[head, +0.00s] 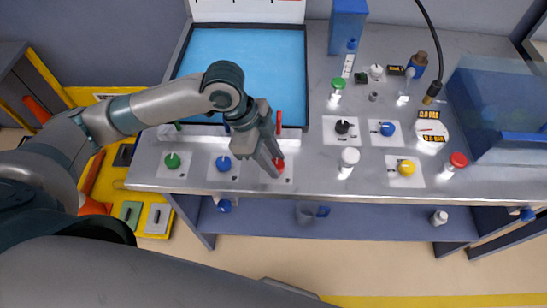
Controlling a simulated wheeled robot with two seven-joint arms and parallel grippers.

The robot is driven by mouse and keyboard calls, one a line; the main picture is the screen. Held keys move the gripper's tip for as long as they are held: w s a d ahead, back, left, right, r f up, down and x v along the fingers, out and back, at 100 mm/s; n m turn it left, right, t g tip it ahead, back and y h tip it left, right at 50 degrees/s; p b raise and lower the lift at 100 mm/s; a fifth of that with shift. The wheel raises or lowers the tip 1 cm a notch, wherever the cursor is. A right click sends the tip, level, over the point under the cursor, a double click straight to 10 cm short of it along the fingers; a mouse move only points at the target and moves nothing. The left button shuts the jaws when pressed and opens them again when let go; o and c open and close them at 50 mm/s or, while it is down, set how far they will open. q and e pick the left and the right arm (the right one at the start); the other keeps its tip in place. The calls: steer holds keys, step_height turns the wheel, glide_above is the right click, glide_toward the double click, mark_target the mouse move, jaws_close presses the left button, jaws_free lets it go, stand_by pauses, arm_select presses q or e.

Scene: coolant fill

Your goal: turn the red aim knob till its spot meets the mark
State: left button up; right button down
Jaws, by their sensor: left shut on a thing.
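The red aim knob (281,166) sits on a white plate (287,178) near the front edge of the metal bench. My left gripper (277,169) comes down over it from the upper left and is shut on it, hiding most of it. The knob's spot and the mark cannot be made out. A red upright piece (279,121) stands just behind the gripper. My right gripper is not in view.
A blue knob (223,163) and a green knob (172,160) stand to the left on the bench. A blue-floored tray (305,75) lies behind. White bottles, including a white-capped one (348,160), and black, blue and yellow knobs stand to the right.

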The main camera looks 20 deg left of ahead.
arm_select(q)
steer(key=shift+s+d+r+n+t+y+p, duration=0.15)
steer(key=shift+n+t+p, duration=0.3)
steer(key=shift+n+p, duration=1.15)
steer(key=shift+s+a+r+n+t+y+p, duration=0.15)
steer(key=shift+n+t+p, duration=0.45)
steer(key=shift+p, duration=1.8)
steer(key=shift+w+d+f+n+p, duration=0.1)
steer(key=shift+f+n+p, duration=0.1)
steer(key=shift+n+p, duration=0.6)
steer(key=o, duration=1)
steer(key=shift+o, duration=0.2)
steer(key=p+v, duration=0.6)
steer(key=v, duration=1.1)
steer(key=shift+r, duration=0.2)
